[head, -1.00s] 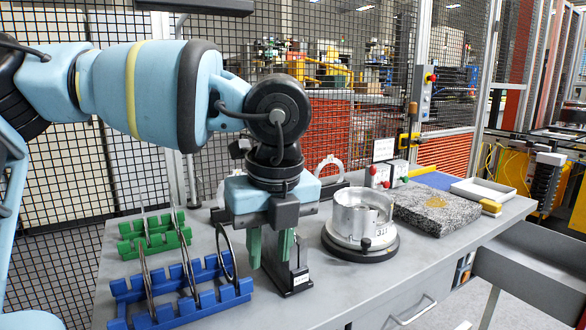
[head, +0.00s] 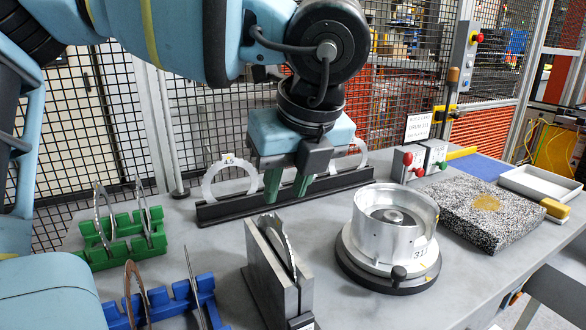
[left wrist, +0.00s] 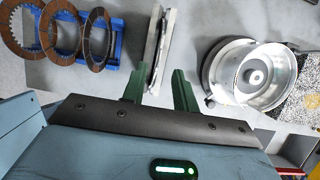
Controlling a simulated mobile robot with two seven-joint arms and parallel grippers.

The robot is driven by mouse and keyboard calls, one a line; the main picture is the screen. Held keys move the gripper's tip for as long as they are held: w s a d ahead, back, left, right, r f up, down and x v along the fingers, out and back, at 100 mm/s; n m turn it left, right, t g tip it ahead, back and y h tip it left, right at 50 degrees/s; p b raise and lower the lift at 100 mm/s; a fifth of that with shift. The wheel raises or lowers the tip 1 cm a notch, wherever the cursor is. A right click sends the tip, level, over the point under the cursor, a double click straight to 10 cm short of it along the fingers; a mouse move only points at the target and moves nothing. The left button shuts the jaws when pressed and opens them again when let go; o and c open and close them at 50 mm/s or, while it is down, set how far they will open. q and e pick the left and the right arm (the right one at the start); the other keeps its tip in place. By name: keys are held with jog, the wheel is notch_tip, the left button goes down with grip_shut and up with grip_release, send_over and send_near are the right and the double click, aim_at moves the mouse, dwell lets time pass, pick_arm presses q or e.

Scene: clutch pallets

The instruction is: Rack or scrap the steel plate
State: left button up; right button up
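A steel plate (head: 284,238) stands on edge in the slot of a grey upright block (head: 262,275); only its toothed upper edge shows. The block and the plate's edge also show in the left wrist view (left wrist: 166,25). My left gripper (head: 288,190) is above the table, behind the block in the head view. Its green fingers are apart with nothing held between them, and they also show in the left wrist view (left wrist: 159,82). A green rack (head: 122,236) at the left holds ring plates on edge. A black rack (head: 290,197) at the back holds pale rings. My right gripper is not in view.
A blue rack (head: 180,306) with brown-faced rings stands at the front left. A round metal fixture (head: 393,235) is right of the block. A speckled stone slab (head: 490,215), a white tray (head: 540,185) and button boxes (head: 408,163) lie farther right. Wire mesh closes the back.

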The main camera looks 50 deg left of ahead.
aim_at(278, 215)
pick_arm(q)
jog(key=shift+r, duration=0.1)
jog(key=x, duration=0.7)
jog(key=shift+a+f, duration=0.15)
jog(key=shift+f, duration=0.2)
grip_shut()
